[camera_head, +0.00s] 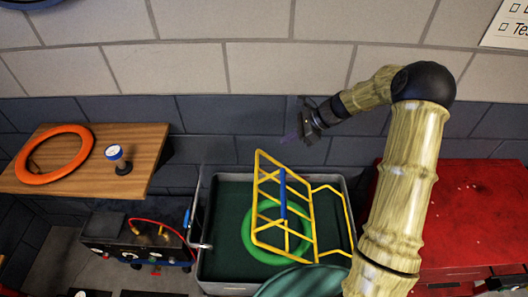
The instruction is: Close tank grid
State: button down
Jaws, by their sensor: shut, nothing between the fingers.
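The grey tank (208,272) stands in the lower middle of the head view, with dark green contents and a bright green ring (249,246) inside. A yellow grid (262,205) with a blue bar (283,192) is raised and tilted above the tank. A second yellow frame part (332,188) lies lower at the tank's right side. My gripper (293,137) is above and behind the tank, in front of the dark wall tiles. It is shut and empty, apart from the grid. My arm hides part of the tank's right side.
A wooden shelf (90,185) at left holds an orange ring (22,165) and a gauge (116,155). A dark box with a red hose (120,240) stands below it. A red cabinet (470,215) is at right. The wall is close behind my gripper.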

aim_at(258, 158)
jog(key=p+x, duration=0.4)
jog(key=x, duration=0.6)
jog(key=shift+a+f+p, duration=0.25)
jog(key=shift+a+p, duration=0.05)
jog(key=shift+p, duration=0.1)
jog(key=shift+f, duration=0.1)
